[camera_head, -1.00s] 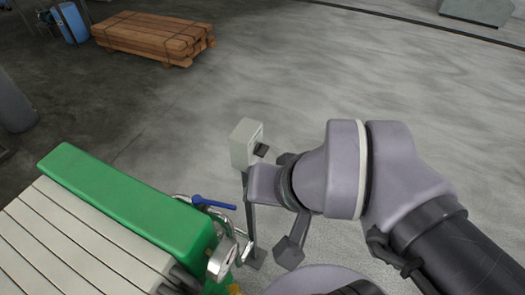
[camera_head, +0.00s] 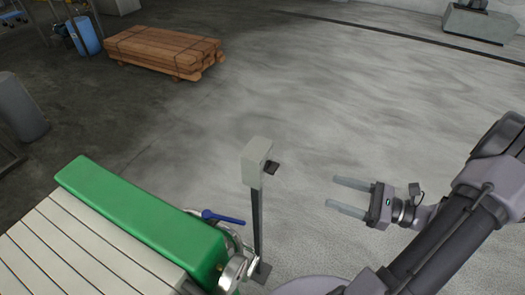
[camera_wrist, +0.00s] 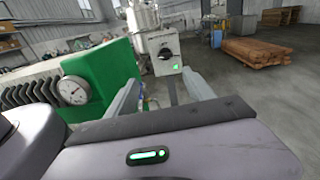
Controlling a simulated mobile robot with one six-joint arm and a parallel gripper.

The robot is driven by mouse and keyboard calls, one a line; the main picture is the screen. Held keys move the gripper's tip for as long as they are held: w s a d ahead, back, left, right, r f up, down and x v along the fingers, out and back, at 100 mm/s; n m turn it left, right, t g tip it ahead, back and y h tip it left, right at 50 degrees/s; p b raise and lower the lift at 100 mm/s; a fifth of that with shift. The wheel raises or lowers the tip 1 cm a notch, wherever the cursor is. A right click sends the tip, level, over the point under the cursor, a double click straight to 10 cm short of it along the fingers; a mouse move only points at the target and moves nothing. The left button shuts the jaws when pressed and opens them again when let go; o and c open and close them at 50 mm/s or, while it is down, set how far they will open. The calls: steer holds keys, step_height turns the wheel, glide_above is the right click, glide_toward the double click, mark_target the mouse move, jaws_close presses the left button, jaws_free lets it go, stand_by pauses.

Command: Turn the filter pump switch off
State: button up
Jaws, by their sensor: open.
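The filter pump switch is a pale grey box (camera_head: 256,160) on a thin dark post, beside the green end of the filter press. Its dark knob (camera_head: 272,168) sticks out on the side facing my gripper. In the wrist view the box (camera_wrist: 155,68) shows its front, with the dark knob (camera_wrist: 165,53) and a green patch (camera_wrist: 176,67) below it; the knob's exact setting is too small to tell. My gripper (camera_head: 332,192) is open and empty, to the right of the box and apart from it. In the wrist view its fingers (camera_wrist: 163,80) spread below the box.
The green press end (camera_head: 150,215) with pale plates stands left of the post. A blue-handled valve (camera_head: 222,217) and pipes sit close to the post. A gauge (camera_wrist: 73,91) faces the wrist camera. Stacked timber (camera_head: 165,50) lies far back; the floor to the right is open.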

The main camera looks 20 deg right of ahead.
mark_target(277, 169)
steer(key=shift+m+t+h, duration=0.3)
steer(key=shift+m+t, duration=0.1)
steer(key=shift+t, duration=0.1)
steer(key=b+x, duration=0.1)
steer(key=x, duration=0.4)
steer(key=b+x, duration=0.1)
steer(key=x, duration=0.5)
steer(key=b+x, duration=0.1)
steer(key=x, duration=0.4)
steer(key=shift+w+f, duration=0.3)
steer(key=shift+w, duration=0.1)
jaws_close()
